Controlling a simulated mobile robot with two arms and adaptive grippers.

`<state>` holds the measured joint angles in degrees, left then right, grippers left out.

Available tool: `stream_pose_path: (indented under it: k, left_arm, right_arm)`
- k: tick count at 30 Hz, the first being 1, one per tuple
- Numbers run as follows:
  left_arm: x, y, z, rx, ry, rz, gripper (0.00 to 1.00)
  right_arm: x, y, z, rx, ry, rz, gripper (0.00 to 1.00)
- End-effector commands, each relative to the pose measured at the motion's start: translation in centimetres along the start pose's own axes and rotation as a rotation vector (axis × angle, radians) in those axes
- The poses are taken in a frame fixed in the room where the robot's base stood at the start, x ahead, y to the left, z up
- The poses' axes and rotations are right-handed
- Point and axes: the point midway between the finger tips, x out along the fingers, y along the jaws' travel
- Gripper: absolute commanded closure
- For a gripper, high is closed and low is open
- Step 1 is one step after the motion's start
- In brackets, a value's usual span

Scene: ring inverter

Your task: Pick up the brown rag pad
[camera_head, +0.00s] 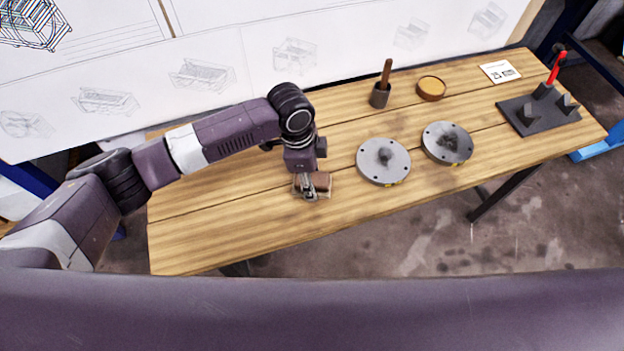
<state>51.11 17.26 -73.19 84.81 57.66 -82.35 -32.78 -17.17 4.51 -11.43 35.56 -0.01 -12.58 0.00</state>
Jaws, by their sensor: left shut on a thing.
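The brown rag pad (321,181) is a small brown block with a paler edge, on or just above the wooden table, left of the grey discs. My left gripper (309,193) reaches down over it from above and is shut on it. The fingers hide part of the pad. I cannot tell whether the pad touches the table. My right gripper is not in view.
On the wooden table (215,225) are two round grey discs (372,163) (459,146), a dark cup with a brown handle (380,96), a round brown dish (431,88), a white card (499,71) and a dark fixture with a red handle (535,115). The table's left part is clear.

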Motion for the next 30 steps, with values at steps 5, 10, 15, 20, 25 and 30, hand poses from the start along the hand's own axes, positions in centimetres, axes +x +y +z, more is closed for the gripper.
stream_pose_path:
  k: [5, 10, 15, 20, 25, 30]
  left_arm:
    - [-1.5, -0.1, -0.3, 0.0, 0.002, -0.003, 0.83]
    - [-5.1, -0.2, -0.8, 0.001, 0.003, -0.005, 0.83]
    - [-10.2, -0.2, -1.6, 0.002, 0.003, -0.007, 0.83]
    - [-14.7, -0.1, -2.3, 0.003, 0.002, -0.005, 0.83]
    - [-18.0, -0.1, -2.8, 0.002, 0.002, -0.003, 0.83]
    - [-19.7, -0.1, -3.0, 0.0, 0.001, -0.001, 0.83]
  right_arm:
    - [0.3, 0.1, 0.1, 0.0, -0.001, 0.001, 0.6]
    - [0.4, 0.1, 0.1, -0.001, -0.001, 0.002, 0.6]
    - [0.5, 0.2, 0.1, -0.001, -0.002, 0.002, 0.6]
    - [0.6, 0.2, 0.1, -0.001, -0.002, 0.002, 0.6]
    - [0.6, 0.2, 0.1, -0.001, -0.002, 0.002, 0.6]
    - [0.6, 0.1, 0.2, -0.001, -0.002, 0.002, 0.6]
